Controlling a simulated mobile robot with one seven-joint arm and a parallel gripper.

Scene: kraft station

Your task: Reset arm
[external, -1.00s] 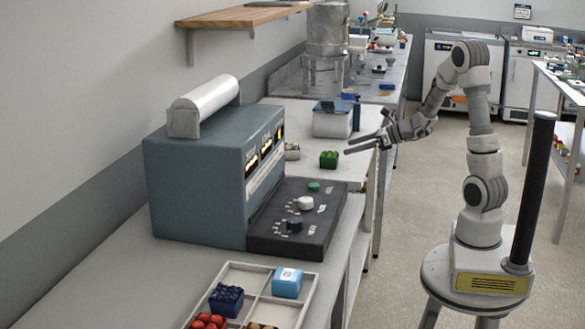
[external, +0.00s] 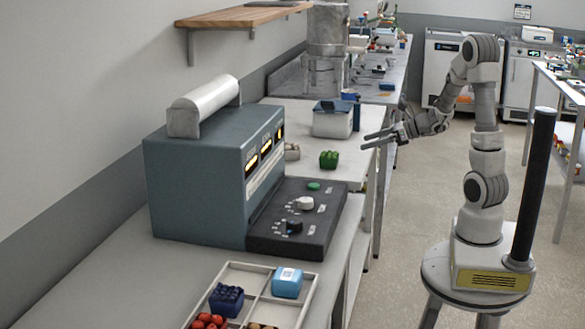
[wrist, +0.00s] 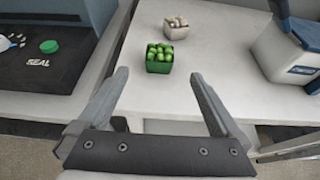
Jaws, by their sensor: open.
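My gripper (external: 378,140) is open and empty, held out over the front edge of the table in the external view. In the wrist view my gripper (wrist: 160,95) shows both fingers spread with nothing between them. A green punnet of green produce (external: 329,159) sits on the table to the left of the fingertips. It also shows in the wrist view (wrist: 159,66), beyond the fingers and apart from them. My arm is raised and bent, reaching left from its pedestal.
A blue-grey sealing machine (external: 200,185) with a black control panel (external: 270,238) stands in front. A pale punnet (external: 292,151) and a blue-lidded container (external: 333,122) stand farther back. A divided tray (external: 262,290) holds punnets. Floor around my base is clear.

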